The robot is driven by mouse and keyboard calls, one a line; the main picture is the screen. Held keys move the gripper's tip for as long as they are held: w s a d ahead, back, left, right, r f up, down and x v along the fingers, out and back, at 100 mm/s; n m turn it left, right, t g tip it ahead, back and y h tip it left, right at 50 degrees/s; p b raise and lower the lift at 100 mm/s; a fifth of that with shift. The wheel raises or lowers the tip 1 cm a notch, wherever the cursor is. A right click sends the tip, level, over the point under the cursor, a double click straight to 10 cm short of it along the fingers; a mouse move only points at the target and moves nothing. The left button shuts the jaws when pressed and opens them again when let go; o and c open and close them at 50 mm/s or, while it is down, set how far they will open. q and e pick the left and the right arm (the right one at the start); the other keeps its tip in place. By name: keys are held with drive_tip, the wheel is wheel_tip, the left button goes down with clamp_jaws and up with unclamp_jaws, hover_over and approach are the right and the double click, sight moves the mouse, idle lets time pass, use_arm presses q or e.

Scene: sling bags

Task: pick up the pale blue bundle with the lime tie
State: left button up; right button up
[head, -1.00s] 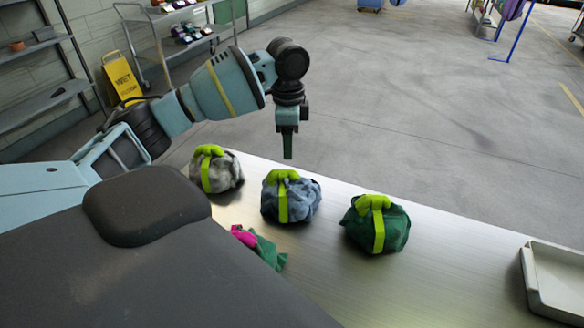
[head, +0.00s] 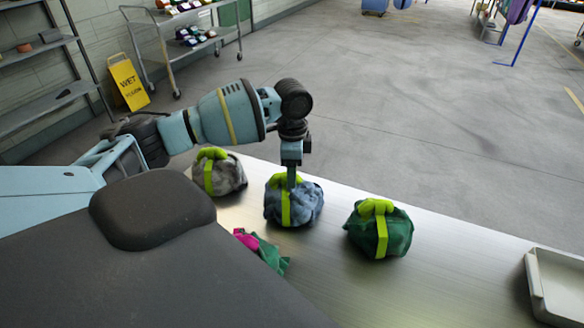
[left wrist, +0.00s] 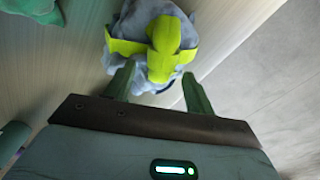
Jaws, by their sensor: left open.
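The pale blue bundle (head: 308,204) with the lime tie (head: 285,206) sits on the metal table, in the middle of a row of three tied bundles. My left gripper (head: 291,184) points down right at the top of this bundle, over its lime knot. In the left wrist view the open fingers (left wrist: 158,88) stand on either side of the lower part of the lime knot (left wrist: 164,48), with the blue cloth (left wrist: 146,14) beyond. Whether the fingers touch the cloth cannot be told. My right gripper is not in view.
A grey bundle with a lime tie (head: 231,175) stands to the left, a dark green one (head: 399,232) to the right. A small green and magenta bundle (head: 268,252) lies in front. A pale tray (head: 556,284) is at the table's right end (head: 470,275).

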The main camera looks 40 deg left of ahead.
use_arm(q)
drive_tip(key=shift+c, duration=0.4)
clamp_jaws()
drive_tip(key=shift+r, duration=0.15)
